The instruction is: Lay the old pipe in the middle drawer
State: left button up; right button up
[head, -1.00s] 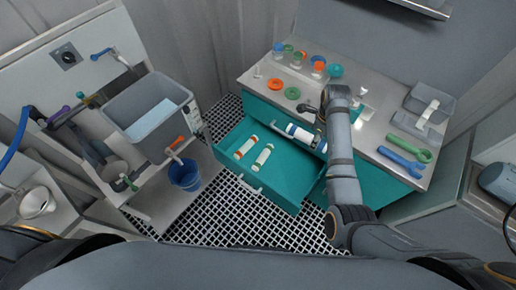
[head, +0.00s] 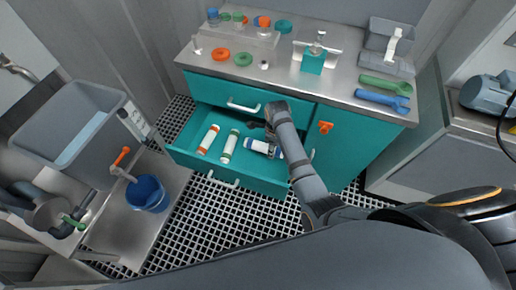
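A white pipe with a dark blue band (head: 257,146) is at the right side of the open teal drawer (head: 262,184). I cannot tell whether it touches the drawer floor. My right gripper (head: 271,150) is on this pipe and looks shut on it; the fingers are partly hidden by the wrist. Left of it in the drawer lie a white pipe with orange ends (head: 208,139) and a white pipe with green ends (head: 230,146), apart from each other. The drawer sits below a shut drawer (head: 225,93).
The metal counter above holds orange (head: 220,54) and green rings (head: 243,59), lidded jars, a teal block fixture (head: 313,61), and green (head: 384,82) and blue wrenches (head: 382,99). A grey basin (head: 68,124) and blue bucket (head: 148,194) stand at left.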

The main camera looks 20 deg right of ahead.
aim_at(272, 161)
notch_tip(272, 161, down, 4)
jog(key=shift+w+r, duration=0.1)
jog(key=shift+r, duration=0.1)
jog(key=shift+f+b, duration=0.7)
jog(key=shift+f, duration=1.2)
jog(key=shift+f, duration=0.1)
jog(key=o, duration=1.2)
notch_tip(272, 161, up, 12)
jog(key=p, duration=0.2)
jog(key=shift+r+p, duration=0.2)
jog(key=shift+p, duration=0.15)
